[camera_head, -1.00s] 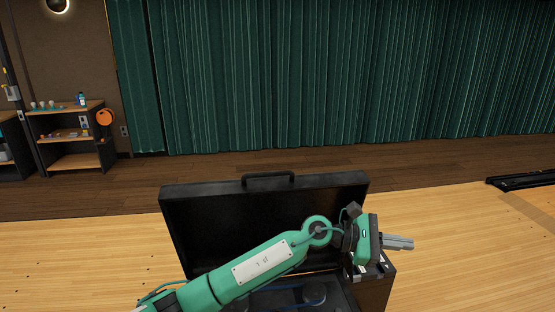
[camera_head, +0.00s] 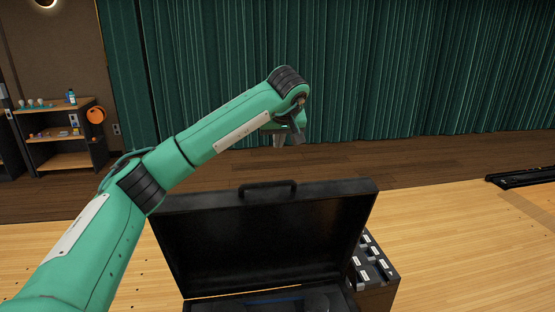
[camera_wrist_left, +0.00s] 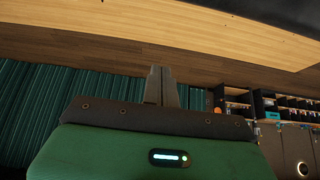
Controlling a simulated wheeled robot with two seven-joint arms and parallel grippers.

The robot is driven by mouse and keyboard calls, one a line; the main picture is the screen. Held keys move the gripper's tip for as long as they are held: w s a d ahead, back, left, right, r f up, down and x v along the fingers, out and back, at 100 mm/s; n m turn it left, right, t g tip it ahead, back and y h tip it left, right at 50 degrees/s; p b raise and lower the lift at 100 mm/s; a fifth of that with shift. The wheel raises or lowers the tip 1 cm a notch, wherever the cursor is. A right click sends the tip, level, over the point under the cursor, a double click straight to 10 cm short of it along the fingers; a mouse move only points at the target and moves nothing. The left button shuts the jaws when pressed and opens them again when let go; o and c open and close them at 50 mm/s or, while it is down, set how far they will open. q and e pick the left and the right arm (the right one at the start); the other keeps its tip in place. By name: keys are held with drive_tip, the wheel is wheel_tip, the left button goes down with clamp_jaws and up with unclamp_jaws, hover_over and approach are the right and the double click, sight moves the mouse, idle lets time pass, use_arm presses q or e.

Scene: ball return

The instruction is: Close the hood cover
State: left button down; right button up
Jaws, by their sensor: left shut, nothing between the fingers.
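The black hood cover (camera_head: 262,240) stands open and upright in the head view, with a handle (camera_head: 267,188) on its top edge. The open case below it (camera_head: 200,304) shows at the bottom of the picture, and a blue strip lies inside. My left gripper (camera_head: 279,143) is above and beyond the cover's top edge, apart from it, pointing down. It is shut and empty. In the left wrist view its fingers (camera_wrist_left: 161,86) are together, with floor and curtain around them. A dark edge (camera_wrist_left: 285,12) shows at the top right there; I cannot tell what it is. My right gripper is not in view.
A dark box with several labelled blocks (camera_head: 374,266) stands right of the case. A shelf (camera_head: 62,140) with small items and an orange disc (camera_head: 96,115) is at the far left. Green curtains (camera_head: 420,70) hang behind.

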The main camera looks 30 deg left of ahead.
sight(278, 176)
use_arm(q)
drive_tip(key=shift+w+f+p, duration=0.1)
drive_tip(key=shift+f+p, duration=0.25)
drive_tip(key=shift+f, duration=0.2)
drive_tip(key=f+p, duration=0.1)
drive_tip(key=f, duration=0.1)
drive_tip(key=w+f+p, duration=0.1)
drive_tip(key=f, duration=0.1)
drive_tip(key=a+f+p, duration=0.1)
drive_tip(key=f, duration=0.2)
drive_tip(key=shift+w+p, duration=0.15)
drive_tip(key=shift+p, duration=0.15)
drive_tip(key=shift+s+d+f, duration=0.15)
drive_tip(key=shift+s+d, duration=0.2)
drive_tip(key=shift+s, duration=0.1)
drive_tip(key=shift+f, duration=0.2)
